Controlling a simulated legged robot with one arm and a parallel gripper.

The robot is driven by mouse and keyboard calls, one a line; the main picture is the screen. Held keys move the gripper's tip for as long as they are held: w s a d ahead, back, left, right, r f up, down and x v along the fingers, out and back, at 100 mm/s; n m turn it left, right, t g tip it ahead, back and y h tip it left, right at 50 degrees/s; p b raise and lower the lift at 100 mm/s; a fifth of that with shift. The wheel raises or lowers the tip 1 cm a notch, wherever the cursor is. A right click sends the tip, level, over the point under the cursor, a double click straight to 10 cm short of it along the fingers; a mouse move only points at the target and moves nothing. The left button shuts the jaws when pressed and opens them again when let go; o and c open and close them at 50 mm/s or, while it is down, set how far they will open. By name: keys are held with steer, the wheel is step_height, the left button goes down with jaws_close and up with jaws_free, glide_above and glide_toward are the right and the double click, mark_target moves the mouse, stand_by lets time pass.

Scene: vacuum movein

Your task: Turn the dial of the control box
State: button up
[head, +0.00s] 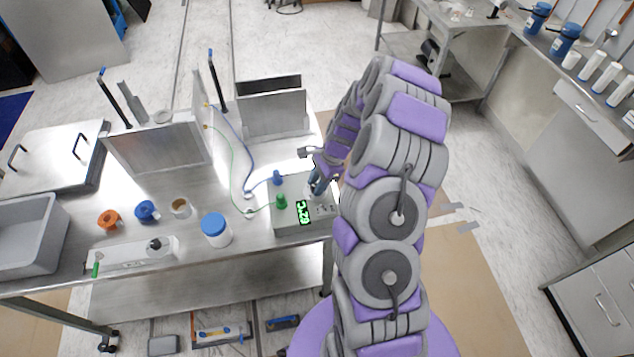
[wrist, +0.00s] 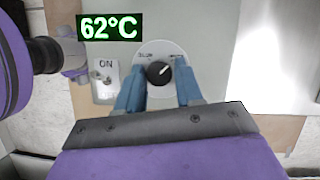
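The control box (head: 290,222) is a grey-green box near the right end of the steel table, with a lit green display. In the wrist view its display (wrist: 108,27) reads 62°C. The dial (wrist: 159,71) is a black knob with a pale pointer mark toward the upper right, on a white labelled disc. My gripper (wrist: 159,75) is open, its blue fingertips apart on the left and right of the knob. I cannot tell whether they touch it. In the head view my gripper (head: 318,183) is over the box and hides the dial.
An ON toggle switch (wrist: 104,83) sits left of the dial. Green and blue plugs with cables (head: 281,201) stand on the box's left side.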

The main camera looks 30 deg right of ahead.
steer(key=c, duration=0.6)
steer(key=n, duration=0.1)
steer(key=n+g, duration=0.1)
steer(key=n, duration=0.1)
steer(key=shift+w+r+p, duration=0.1)
steer(key=shift+w+p, duration=0.1)
steer(key=shift+p, duration=0.15)
steer(key=n+g, duration=0.1)
steer(key=n, duration=0.1)
steer(key=n+g+h, duration=0.1)
steer(key=n, duration=0.2)
steer(key=shift+w+a, duration=0.1)
steer(key=n+g+h, duration=0.1)
steer(key=n, duration=0.4)
steer(key=shift+w+p, duration=0.1)
steer(key=shift+p, duration=0.3)
steer(key=shift+a+n+g+h+p, duration=0.15)
steer(key=shift+n+h, duration=0.4)
steer(key=shift+n, duration=0.65)
steer(key=shift+a+n+g+h+p, duration=0.2)
steer(key=shift+n+h, duration=0.35)
steer(key=shift+n, duration=0.65)
steer(key=shift+d, duration=0.15)
steer(key=o, duration=1)
